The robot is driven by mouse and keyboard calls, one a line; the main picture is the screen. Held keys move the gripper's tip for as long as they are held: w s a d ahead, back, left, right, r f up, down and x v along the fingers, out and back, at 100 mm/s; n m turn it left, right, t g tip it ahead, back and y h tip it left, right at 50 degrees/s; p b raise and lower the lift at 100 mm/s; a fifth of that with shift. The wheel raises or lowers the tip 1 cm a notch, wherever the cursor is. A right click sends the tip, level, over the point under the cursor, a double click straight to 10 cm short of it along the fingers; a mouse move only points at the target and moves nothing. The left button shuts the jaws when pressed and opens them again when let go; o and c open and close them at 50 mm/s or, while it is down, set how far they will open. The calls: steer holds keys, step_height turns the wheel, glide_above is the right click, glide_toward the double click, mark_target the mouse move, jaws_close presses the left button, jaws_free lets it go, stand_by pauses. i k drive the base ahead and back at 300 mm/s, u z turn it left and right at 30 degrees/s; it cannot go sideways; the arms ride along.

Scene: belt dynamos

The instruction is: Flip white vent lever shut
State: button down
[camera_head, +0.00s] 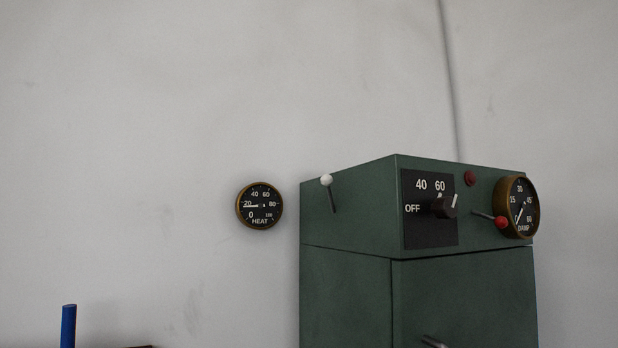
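A small lever with a round white knob (327,180) is on the left face of a green cabinet (345,225), near its top. Its thin stem runs down and slightly right from the knob, so the knob end points up. No label beside it is readable. My gripper is not in view.
The cabinet's front has a black dial plate (416,232) marked OFF, 40, 60 with a dark knob (444,208), a red-knobbed lever (501,223), a dark red button or lamp (470,178) and a DAMP gauge (519,207). A HEAT gauge (259,206) hangs on the wall. A blue rod (68,326) stands lower left.

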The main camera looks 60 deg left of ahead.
mark_target(326, 180)
steer(key=u, duration=2.1)
steer(key=k, duration=1.35)
steer(key=u, duration=0.4)
steer(key=i, duration=0.5)
steer(key=u, duration=0.85)
steer(key=i, duration=1.2)
steer(key=z, duration=1)
steer(key=i, duration=0.35)
steer(key=z, duration=0.3)
